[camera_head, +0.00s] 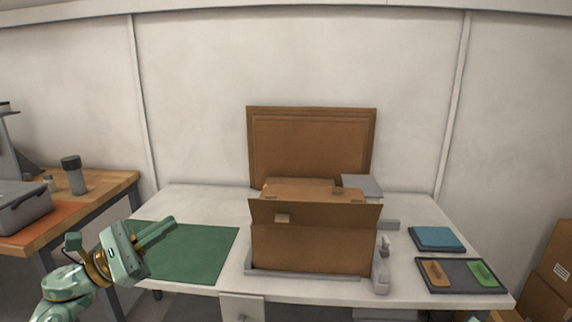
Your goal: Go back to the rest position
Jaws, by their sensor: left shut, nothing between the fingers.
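My left gripper (157,234) is at the lower left, over the left edge of the green mat (207,252). Its fingers are together, pointing to the upper right, with nothing between them. My left arm comes in from the bottom left corner. My right gripper is not in view. The white table (180,200) stands in front of me, with an open cardboard box (310,250) at its middle, well to the right of my left gripper.
A dark tray (462,289) with an orange and a green item lies at the table's right, near a blue pad (437,238). A wooden bench (110,188) with a grey case (20,208) is at the left. Cardboard boxes (553,280) stand at the far right.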

